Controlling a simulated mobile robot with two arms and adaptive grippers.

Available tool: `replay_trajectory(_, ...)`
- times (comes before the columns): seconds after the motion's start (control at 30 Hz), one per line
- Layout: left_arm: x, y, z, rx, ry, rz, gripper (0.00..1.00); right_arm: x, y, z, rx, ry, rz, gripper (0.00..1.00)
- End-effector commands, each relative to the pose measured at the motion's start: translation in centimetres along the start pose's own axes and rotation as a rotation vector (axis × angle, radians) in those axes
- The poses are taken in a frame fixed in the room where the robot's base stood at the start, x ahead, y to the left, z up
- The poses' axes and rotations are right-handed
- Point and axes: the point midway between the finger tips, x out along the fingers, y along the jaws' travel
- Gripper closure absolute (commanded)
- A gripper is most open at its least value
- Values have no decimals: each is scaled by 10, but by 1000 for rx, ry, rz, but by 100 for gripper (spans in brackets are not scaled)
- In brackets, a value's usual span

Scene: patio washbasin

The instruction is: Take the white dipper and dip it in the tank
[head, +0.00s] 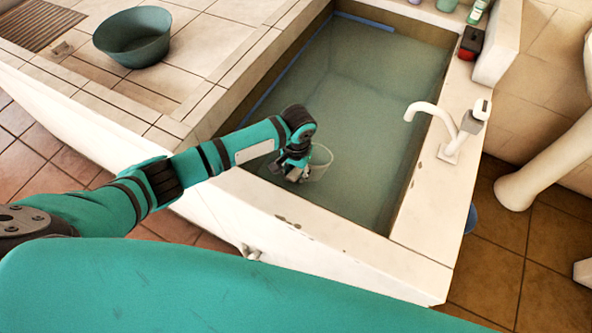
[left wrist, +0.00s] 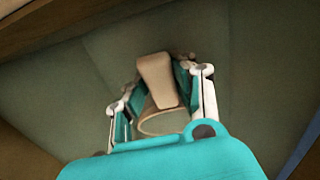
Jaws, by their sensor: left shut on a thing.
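The white dipper (head: 321,162) is in my left gripper (head: 292,169), over the near part of the tank (head: 384,85). Its round cup shows to the right of the fingers in the head view. In the left wrist view, the fingers of my left gripper (left wrist: 160,95) stand on both sides of the dipper's pale handle (left wrist: 156,78), with the cup's rim below. The tank holds greenish water. The dipper looks low, at or near the water, but I cannot tell whether it touches it. My right gripper is not in view.
A white faucet (head: 440,120) stands on the tank's right ledge. A green basin (head: 133,38) sits on the tiled counter at upper left. A dark red object (head: 471,42) and bottles are at the far right ledge. The tank's near wall (head: 300,225) lies under my left arm.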

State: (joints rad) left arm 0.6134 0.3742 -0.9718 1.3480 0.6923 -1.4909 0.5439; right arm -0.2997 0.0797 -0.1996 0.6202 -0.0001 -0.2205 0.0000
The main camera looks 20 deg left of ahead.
Motion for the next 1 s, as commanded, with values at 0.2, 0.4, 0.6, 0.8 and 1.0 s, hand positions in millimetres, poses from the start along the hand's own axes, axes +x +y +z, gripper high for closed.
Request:
replay_trajectory(0.2,-12,0,0,1,67,2,100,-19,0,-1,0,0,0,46)
replay_trajectory(0.4,-18,0,0,-2,133,2,100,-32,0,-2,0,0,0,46)
replay_trajectory(0.6,-25,0,0,-3,207,2,100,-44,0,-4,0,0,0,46)
replay_trajectory(0.8,-28,0,-1,-3,251,2,100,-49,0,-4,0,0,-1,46)
replay_trajectory(1.0,-34,0,-1,-3,254,2,100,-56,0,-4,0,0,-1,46)
